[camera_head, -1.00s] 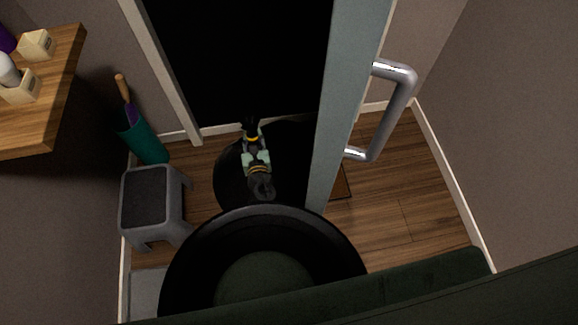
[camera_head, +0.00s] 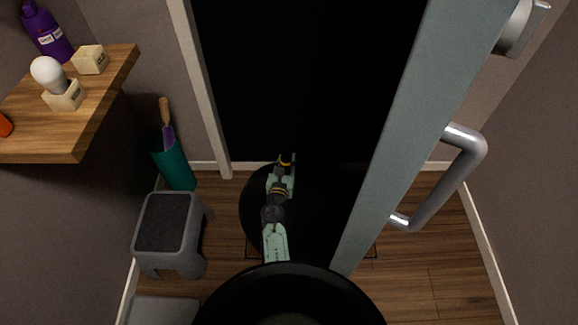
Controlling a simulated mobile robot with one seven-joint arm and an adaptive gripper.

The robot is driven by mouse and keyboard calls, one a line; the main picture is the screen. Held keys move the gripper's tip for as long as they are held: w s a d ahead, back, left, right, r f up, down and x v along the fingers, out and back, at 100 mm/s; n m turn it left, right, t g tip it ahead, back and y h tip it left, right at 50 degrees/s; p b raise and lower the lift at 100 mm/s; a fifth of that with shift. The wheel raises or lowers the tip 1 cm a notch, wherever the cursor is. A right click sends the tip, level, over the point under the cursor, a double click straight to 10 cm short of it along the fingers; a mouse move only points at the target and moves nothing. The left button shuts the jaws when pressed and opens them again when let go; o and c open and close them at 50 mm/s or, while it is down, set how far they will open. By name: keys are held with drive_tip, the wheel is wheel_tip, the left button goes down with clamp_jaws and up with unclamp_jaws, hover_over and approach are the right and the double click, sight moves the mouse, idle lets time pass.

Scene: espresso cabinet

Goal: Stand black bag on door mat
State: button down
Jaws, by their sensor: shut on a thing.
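My gripper (camera_head: 286,162) points away from me, low in front of the dark doorway. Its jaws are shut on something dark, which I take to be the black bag. The bag's outline cannot be told apart from the black behind it, so I cannot tell whether it is upright or touching the floor. I cannot make out the door mat clearly. Thin dark lines on the floor beside the door's lower edge may be its border, but a black round shape below my arm hides most of that area.
A pale blue door (camera_head: 413,130) with a metal handle (camera_head: 455,180) stands right of my arm. A grey step stool (camera_head: 168,228) and teal umbrella holder (camera_head: 174,165) stand left. A wooden shelf (camera_head: 100,107) juts out upper left. Floor (camera_head: 440,262) right of the door is clear.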

drive_tip(key=shift+w+f+b, duration=0.15)
drive_tip(key=shift+f+b, duration=1.1)
drive_tip(key=shift+f, duration=0.55)
drive_tip(key=shift+f, duration=0.15)
drive_tip(key=c, duration=1.3)
unclamp_jaws()
drive_tip(key=shift+f, duration=0.15)
